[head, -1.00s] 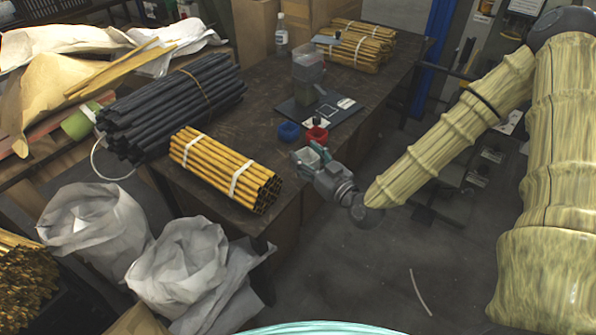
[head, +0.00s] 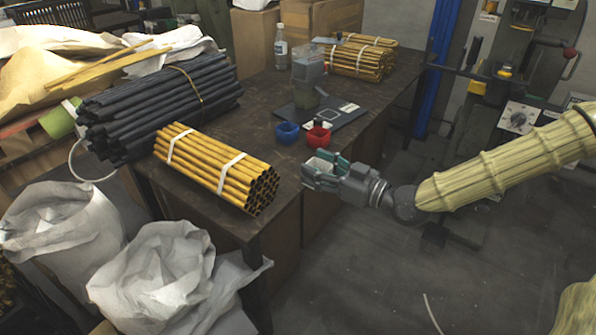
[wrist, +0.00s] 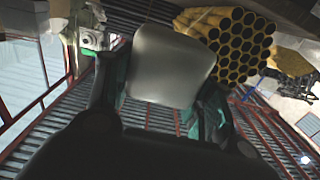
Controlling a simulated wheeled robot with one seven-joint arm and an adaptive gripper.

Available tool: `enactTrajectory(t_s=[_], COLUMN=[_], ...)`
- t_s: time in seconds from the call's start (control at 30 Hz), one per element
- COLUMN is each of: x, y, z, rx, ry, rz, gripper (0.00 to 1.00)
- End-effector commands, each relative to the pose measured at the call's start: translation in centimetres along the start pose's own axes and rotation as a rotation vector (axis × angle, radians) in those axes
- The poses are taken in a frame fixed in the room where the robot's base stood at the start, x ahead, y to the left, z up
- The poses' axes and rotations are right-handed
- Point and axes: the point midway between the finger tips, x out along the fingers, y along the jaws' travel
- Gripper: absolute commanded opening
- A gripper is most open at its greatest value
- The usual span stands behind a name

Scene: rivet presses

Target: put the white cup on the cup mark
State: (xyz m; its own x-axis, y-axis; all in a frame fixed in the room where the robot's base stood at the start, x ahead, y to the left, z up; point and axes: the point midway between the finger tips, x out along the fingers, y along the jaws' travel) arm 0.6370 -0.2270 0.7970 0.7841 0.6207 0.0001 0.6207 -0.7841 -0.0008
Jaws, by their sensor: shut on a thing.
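The white cup (head: 319,166) is held between the green-tipped fingers of my gripper (head: 325,163), just off the table's right edge. In the wrist view the cup (wrist: 170,65) looks pale grey and tilted, with my gripper's fingers (wrist: 160,88) shut on its two sides. A dark mat (head: 342,121) lies on the table beyond my gripper. It bears a small pale square (head: 349,107); I cannot tell whether this is the cup mark.
A red cup (head: 318,136) and a blue cup (head: 287,132) stand at the mat's near side. A grey dispenser (head: 308,66) stands behind them. Yellow tubes (head: 215,168) lie bundled at the table's near end (head: 262,225). A bottle (head: 280,46) stands farther back.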

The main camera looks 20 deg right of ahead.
Motion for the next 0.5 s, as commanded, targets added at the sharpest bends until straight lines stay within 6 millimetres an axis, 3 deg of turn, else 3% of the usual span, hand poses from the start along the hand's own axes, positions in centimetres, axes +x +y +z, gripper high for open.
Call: enactTrajectory(t_s=[0.5], x=[0.59], y=[0.44], z=[0.28], rx=[-0.001], ry=[0.0], rz=[-0.006], gripper=[0.33])
